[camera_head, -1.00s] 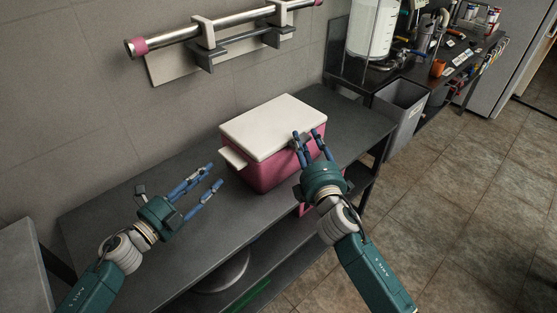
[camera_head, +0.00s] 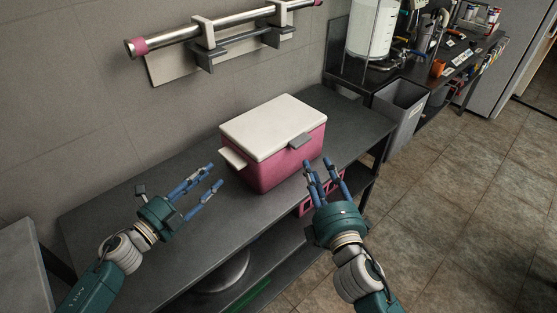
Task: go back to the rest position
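My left gripper (camera_head: 203,184) is open and empty above the dark bench, to the left of the pink cooler. My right gripper (camera_head: 318,170) is open and empty, in front of the cooler and apart from it near the bench's front edge. The pink cooler (camera_head: 285,163) stands on the bench with its white lid (camera_head: 272,124) shut. A grey latch (camera_head: 299,141) shows on its front and a white handle (camera_head: 233,158) on its left side.
The dark bench (camera_head: 130,205) runs along the tiled wall. A pink crate (camera_head: 306,206) and a round metal item (camera_head: 222,272) are on its lower shelf. A grey bin (camera_head: 401,105) stands at the right end. A rail (camera_head: 215,30) hangs on the wall. Floor at right is clear.

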